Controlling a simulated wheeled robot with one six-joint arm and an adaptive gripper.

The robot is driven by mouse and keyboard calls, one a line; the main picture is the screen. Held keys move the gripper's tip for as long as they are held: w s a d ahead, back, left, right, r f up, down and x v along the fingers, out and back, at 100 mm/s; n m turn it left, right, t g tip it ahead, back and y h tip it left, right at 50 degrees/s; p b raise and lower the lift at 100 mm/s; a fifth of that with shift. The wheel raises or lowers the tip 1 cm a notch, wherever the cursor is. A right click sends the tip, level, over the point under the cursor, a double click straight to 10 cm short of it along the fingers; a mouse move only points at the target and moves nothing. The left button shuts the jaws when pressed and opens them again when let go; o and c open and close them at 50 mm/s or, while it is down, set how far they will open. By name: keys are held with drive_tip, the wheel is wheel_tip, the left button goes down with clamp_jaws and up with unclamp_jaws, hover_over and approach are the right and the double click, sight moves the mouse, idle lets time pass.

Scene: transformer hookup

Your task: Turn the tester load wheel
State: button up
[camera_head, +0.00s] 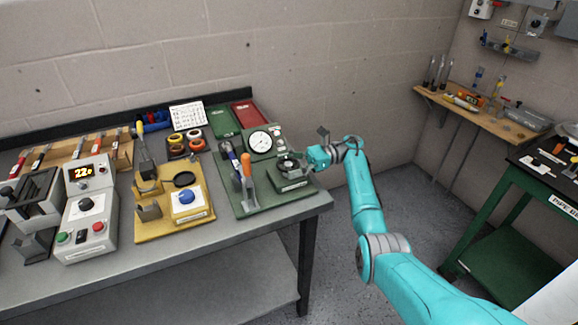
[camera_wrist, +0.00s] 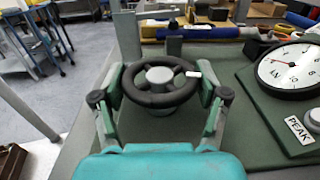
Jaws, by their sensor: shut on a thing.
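The tester load wheel (camera_wrist: 143,97) is a dark round handwheel with a grey hub, seen in the wrist view. It also shows in the head view (camera_head: 287,163), on the green tester board (camera_head: 261,198) at the right end of the bench. My gripper (camera_wrist: 162,88) has one finger on each side of the wheel and is shut on its rim. In the head view my gripper (camera_head: 305,161) reaches in from the right, and its fingertips are too small to make out. The white dial gauge (camera_head: 260,141) stands behind the wheel; its plate reads PEAK in the wrist view.
A yellow fixture with a blue button (camera_head: 186,196) and a grey unit with a lit display (camera_head: 88,220) are farther left.

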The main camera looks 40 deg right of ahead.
sight(289, 163)
idle(0.4)
drive_tip(key=o, duration=1.2)
drive_tip(key=shift+c, duration=0.2)
wheel_tip(289, 163, up, 10)
drive_tip(key=shift+f, duration=0.1)
